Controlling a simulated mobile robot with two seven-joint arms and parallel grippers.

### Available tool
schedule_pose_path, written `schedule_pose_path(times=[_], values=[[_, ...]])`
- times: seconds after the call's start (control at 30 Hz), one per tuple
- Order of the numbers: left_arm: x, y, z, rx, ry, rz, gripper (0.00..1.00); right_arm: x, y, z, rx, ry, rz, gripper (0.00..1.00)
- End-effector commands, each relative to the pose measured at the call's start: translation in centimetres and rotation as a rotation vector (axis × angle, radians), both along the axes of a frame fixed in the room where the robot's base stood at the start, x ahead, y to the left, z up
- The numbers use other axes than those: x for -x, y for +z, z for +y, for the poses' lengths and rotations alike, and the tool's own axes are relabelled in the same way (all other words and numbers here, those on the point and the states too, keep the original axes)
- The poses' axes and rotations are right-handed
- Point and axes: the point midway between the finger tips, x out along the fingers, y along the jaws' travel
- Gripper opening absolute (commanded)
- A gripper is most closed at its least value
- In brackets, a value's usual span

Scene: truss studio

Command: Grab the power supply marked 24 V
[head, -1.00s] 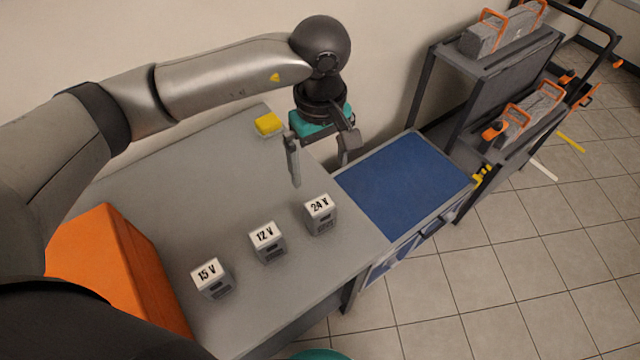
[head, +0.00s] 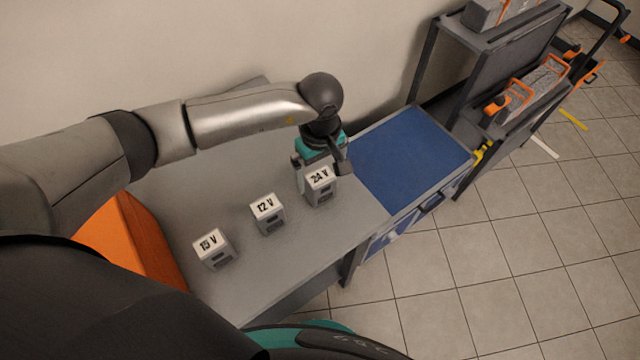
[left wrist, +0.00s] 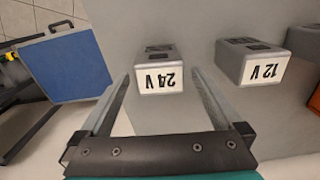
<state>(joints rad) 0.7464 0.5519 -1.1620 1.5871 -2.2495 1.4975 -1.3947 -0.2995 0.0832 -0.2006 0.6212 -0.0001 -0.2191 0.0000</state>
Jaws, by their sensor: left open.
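The power supply marked 24 V (head: 319,187) is a small grey box with a white label, standing on the grey table (head: 200,165). My left gripper (head: 321,172) is open and low at its far side. In the left wrist view the 24 V unit (left wrist: 160,75) sits between the lines of the two open fingers (left wrist: 155,95), apart from both as far as I can see. The 12 V unit (head: 267,213) and the 15 V unit (head: 213,248) stand in a row to its left. My right gripper is not in view.
An orange block (head: 130,240) stands at the table's left. A blue-topped cabinet (head: 410,160) adjoins the table on the right. A dark rack (head: 490,80) with orange-handled items stands beyond it. The table's front edge is close to the units.

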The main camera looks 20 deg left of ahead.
Motion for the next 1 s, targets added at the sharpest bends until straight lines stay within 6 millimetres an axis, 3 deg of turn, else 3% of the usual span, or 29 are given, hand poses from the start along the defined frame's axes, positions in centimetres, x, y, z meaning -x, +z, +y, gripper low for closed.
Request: schedule_pose_path(times=[0.13,0.4,1.0], values=[[0.1,-1.8,0.0,0.000,0.001,0.001,1.00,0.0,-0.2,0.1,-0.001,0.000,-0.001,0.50],[0.0,-2.1,0.0,0.000,0.000,0.000,1.00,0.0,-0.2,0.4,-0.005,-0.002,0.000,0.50],[0.0,-2.0,0.0,-0.001,0.000,-0.001,0.34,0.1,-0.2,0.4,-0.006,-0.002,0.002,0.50]])
